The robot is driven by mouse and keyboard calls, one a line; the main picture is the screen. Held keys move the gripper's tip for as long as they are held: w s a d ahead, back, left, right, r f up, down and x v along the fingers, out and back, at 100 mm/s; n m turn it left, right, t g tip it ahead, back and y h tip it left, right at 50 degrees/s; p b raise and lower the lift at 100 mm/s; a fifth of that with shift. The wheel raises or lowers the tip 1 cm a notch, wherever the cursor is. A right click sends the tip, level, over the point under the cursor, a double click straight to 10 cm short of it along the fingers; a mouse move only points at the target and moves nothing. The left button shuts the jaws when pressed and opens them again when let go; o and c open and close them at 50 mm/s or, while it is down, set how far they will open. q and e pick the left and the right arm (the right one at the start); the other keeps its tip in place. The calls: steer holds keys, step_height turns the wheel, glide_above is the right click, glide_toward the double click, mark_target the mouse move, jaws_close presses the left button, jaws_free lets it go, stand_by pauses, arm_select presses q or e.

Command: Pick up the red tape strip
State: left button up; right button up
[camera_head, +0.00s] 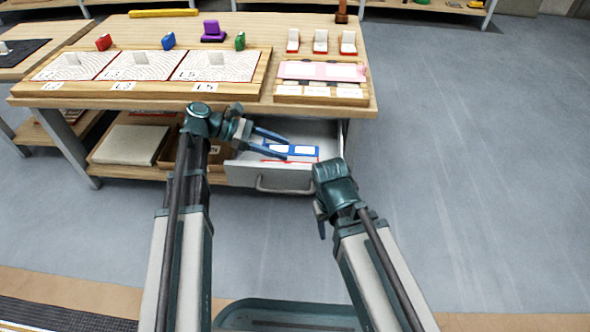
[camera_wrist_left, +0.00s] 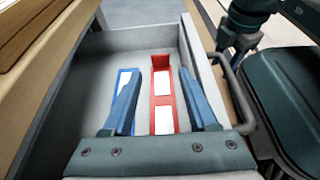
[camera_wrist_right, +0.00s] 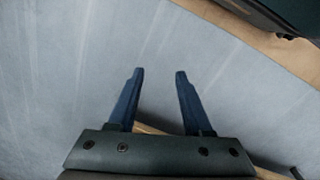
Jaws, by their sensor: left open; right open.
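The red tape strip (camera_wrist_left: 162,88) lies in the open drawer, with white patches on it. It shows between the two fingers of my left gripper (camera_wrist_left: 155,85) in the left wrist view. In the head view only a thin red edge of the strip (camera_head: 288,161) shows. A blue strip with white patches (camera_wrist_left: 124,80) lies beside it, partly behind a finger. My left gripper (camera_head: 287,146) is open and empty over the drawer. My right gripper (camera_wrist_right: 159,75) is open and empty, pointing at bare floor; its fingers are mostly hidden in the head view.
The grey drawer (camera_head: 240,172) is pulled out under the wooden table (camera_head: 300,108), its walls around the strips. Mosaic panels (camera_head: 140,66) and small coloured blocks stand on the tabletop above. A shelf with boxes is left of the drawer. Floor to the right is clear.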

arm_select(q)
steer(key=b+x, duration=0.1)
steer(key=x, duration=0.3)
steer(key=shift+d+f, duration=0.2)
steer(key=shift+f, duration=0.05)
steer(key=shift+d+f+b, duration=0.1)
steer(key=shift+d+b, duration=0.2)
steer(key=shift+d, duration=0.15)
steer(key=b+x, duration=0.1)
steer(key=x, duration=0.1)
steer(key=f+b+x, duration=0.1)
steer(key=x, duration=0.1)
steer(key=shift+d+f+b, duration=0.15)
steer(key=shift+d+b, duration=0.05)
steer(key=shift+b, duration=0.15)
steer(key=shift+d, duration=0.2)
jaws_close()
step_height(320, 180, up, 10)
steer(key=p, duration=1)
